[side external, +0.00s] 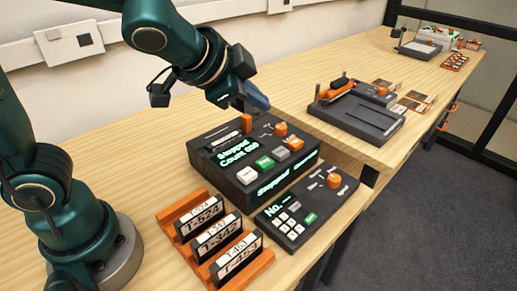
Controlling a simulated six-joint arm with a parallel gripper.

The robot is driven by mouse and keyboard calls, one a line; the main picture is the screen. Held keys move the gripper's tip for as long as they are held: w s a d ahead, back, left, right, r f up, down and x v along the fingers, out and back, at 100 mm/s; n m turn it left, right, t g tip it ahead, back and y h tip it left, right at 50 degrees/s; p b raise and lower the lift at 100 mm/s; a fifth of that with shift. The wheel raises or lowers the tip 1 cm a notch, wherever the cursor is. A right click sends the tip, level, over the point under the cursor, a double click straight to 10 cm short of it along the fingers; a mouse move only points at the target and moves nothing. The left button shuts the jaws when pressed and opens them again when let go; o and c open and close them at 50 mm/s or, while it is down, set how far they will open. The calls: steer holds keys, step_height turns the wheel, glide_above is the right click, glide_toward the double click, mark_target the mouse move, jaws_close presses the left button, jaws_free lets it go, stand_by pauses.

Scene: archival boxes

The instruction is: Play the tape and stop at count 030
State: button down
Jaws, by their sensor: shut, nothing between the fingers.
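The dark tape deck (225,178) stands on the bench with its top facing up. Its green display (238,156) reads "Stopped" and "Count"; the digits are too small to read surely. Along its front are a white button (247,175), a green button (265,162), a grey button (281,153) and an orange button (296,144). An orange knob (281,129) sits behind them, and an orange upright piece (246,122) stands near the back. My gripper (260,105) is shut and empty above the deck's back edge, close to that upright piece; contact cannot be told.
An orange rack (168,215) with labelled tapes (215,242) stands in front of the deck. A dark keypad unit (292,228) with an orange knob lies right of the rack. A dark tray device (365,122) and other items are farther right. Bare bench lies left of the deck.

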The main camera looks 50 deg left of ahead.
mark_target(260, 164)
steer(key=shift+s+d+f, duration=0.1)
steer(key=shift+d+f, duration=0.2)
steer(key=shift+f, duration=0.15)
steer(key=shift+f, duration=4.25)
steer(key=shift+f, duration=0.45)
steer(key=shift+f, duration=0.45)
steer(key=shift+r, duration=0.9)
